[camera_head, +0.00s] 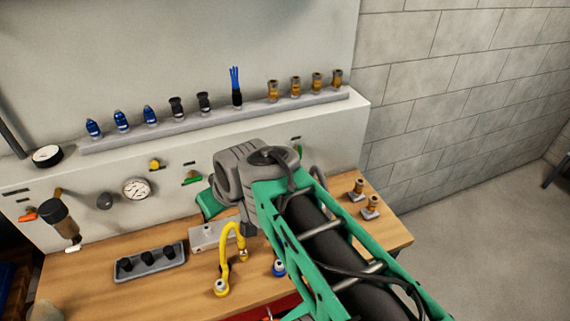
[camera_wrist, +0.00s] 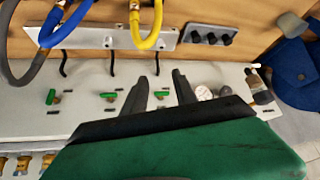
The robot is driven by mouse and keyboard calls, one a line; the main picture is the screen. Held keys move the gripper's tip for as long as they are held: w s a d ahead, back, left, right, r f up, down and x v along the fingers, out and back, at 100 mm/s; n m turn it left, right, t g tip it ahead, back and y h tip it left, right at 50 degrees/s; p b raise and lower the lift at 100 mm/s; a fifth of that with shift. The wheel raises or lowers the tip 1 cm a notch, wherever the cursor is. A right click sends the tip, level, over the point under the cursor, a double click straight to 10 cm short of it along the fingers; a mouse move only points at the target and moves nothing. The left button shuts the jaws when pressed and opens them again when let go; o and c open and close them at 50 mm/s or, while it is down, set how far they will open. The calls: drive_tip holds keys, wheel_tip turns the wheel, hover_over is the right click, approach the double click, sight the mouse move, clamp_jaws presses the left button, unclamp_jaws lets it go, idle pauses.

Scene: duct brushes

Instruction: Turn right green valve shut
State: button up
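The right green valve (camera_head: 296,149) shows only partly beside my arm in the head view. In the wrist view, where the panel appears upside down, it is the leftmost green handle (camera_wrist: 51,97), standing upright or slightly tilted in the picture. My gripper (camera_wrist: 160,78) has two dark fingers spread apart with nothing held.
A yellow hose (camera_head: 228,258) stands up from the wooden bench (camera_head: 110,240). A grey tray (camera_head: 150,261) with black plugs lies left of it. Brass fittings (camera_head: 370,206) stand at the bench's right end. A ledge (camera_head: 215,122) of fittings runs above the valves.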

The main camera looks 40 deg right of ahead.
drive_tip(key=w+d+f+t+b, duration=0.3)
drive_tip(key=w+d+f+b, duration=0.4)
drive_tip(key=d+f, duration=0.2)
drive_tip(key=m+t+h+b, duration=0.4)
drive_tip(key=t+h+b, duration=0.1)
drive_tip(key=t+b, duration=0.3)
approach(301, 153)
drive_tip(key=shift+w+d+h, duration=0.1)
drive_tip(key=shift+w+h, duration=0.2)
drive_tip(key=shift+w, duration=0.35)
drive_tip(key=p+x, duration=0.2)
drive_tip(key=x, duration=0.4)
drive_tip(key=shift+w, duration=0.1)
drive_tip(key=shift+w+d, duration=0.1)
drive_tip(key=shift+w, duration=0.4)
drive_tip(key=shift+c, duration=0.4)
clamp_jaws()
